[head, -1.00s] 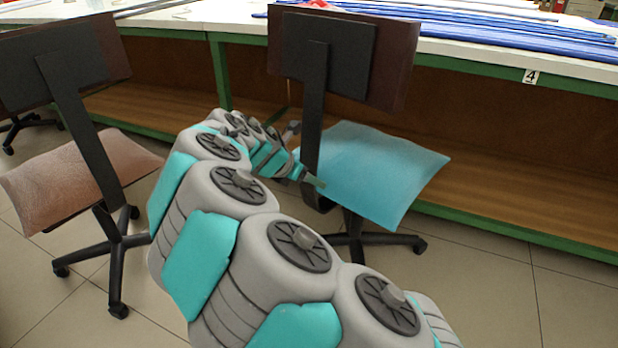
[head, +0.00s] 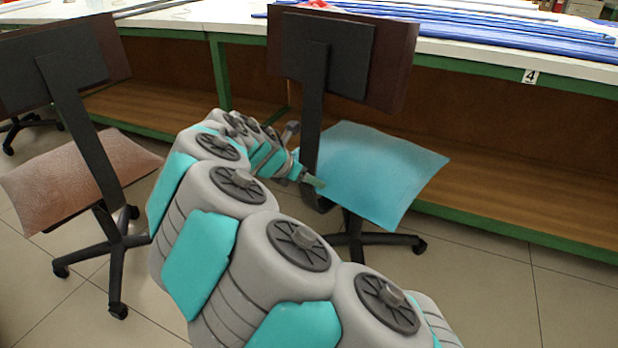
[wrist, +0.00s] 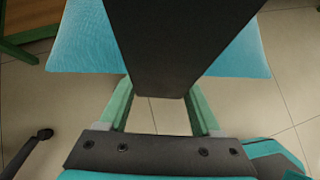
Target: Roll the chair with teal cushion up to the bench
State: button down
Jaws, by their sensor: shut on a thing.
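The chair with the teal cushion (head: 375,168) stands in front of the bench (head: 520,215), its dark backrest (head: 345,55) turned toward me. Its black back post (head: 312,110) runs down behind the seat. My gripper (head: 308,178) is at the lower part of this post. In the wrist view, my gripper's green fingers (wrist: 160,112) sit either side of the wide black post (wrist: 175,45), shut on it. The teal cushion (wrist: 85,45) shows beyond the post. The chair's wheeled base (head: 355,240) is partly hidden by my arm.
A second chair with a brown-pink cushion (head: 80,178) stands at the left, near my arm. Blue rods (head: 490,25) lie on the white bench top. A tag marked 4 (head: 530,76) is on the bench's green edge. Tiled floor (head: 490,290) is clear at the lower right.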

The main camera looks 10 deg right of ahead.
jog(key=shift+w+a+p, duration=0.1)
jog(key=shift+a+p, duration=0.55)
jog(key=shift+a, duration=1.2)
grip_release()
jog(key=v, duration=0.7)
jog(key=shift+a+r, duration=0.2)
jog(key=shift+r, duration=0.1)
